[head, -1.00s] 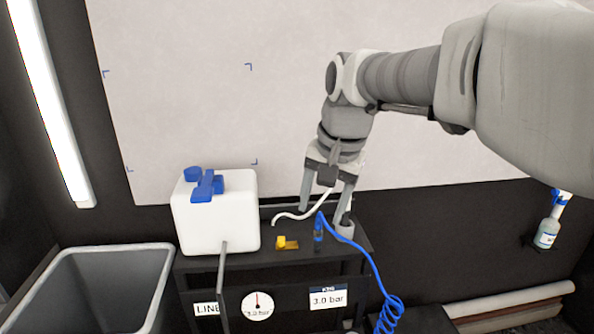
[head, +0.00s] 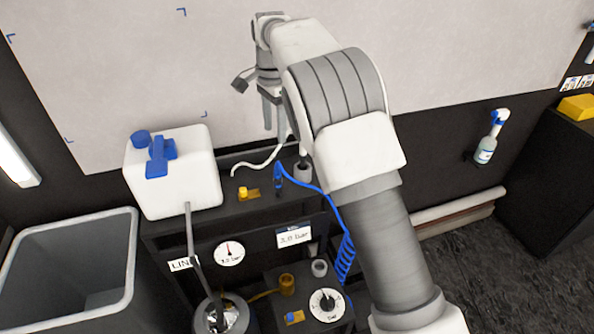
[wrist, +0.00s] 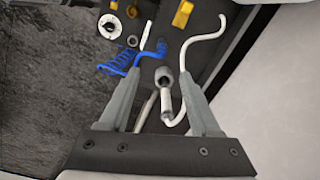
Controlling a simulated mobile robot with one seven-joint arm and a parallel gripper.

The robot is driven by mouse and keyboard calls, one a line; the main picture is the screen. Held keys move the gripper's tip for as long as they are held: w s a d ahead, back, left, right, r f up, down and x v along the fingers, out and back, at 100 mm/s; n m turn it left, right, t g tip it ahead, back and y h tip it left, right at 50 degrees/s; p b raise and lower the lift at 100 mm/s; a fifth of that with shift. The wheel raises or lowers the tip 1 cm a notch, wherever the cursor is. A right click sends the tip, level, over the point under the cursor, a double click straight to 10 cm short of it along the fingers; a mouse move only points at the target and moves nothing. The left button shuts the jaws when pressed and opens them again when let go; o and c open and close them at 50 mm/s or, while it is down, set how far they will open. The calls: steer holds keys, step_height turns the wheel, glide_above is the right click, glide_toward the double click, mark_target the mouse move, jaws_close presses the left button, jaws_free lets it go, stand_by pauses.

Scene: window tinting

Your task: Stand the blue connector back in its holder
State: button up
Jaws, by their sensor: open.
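The blue connector (head: 278,179) looks upright on the dark shelf, with the blue hose (head: 318,187) leaving its top toward the right. My gripper (head: 275,131) is open and empty, above and behind the connector. In the wrist view its fingers (wrist: 160,75) are spread wide, with a grey and white cylindrical part seen between them.
A white curved tube (head: 255,165) lies near the connector. A yellow part (head: 243,192) is on the shelf. A white tank (head: 172,185) with a blue top stands left, a grey bin (head: 130,260) further left. A pale wall panel rises behind.

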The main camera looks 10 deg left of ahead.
steer(key=p, duration=0.1)
glide_above(278, 178)
steer(key=f, duration=1.1)
steer(key=shift+w+a+f, duration=0.15)
steer(key=shift+w+f, duration=0.2)
steer(key=shift+f, duration=0.05)
steer(key=shift+w+f+p, duration=0.15)
steer(key=shift+f+p, duration=0.35)
steer(key=shift+f, duration=1.1)
steer(key=shift+w+f+p, duration=0.1)
steer(key=shift+f+p, duration=0.4)
steer(key=shift+f, duration=1.05)
jaws_close()
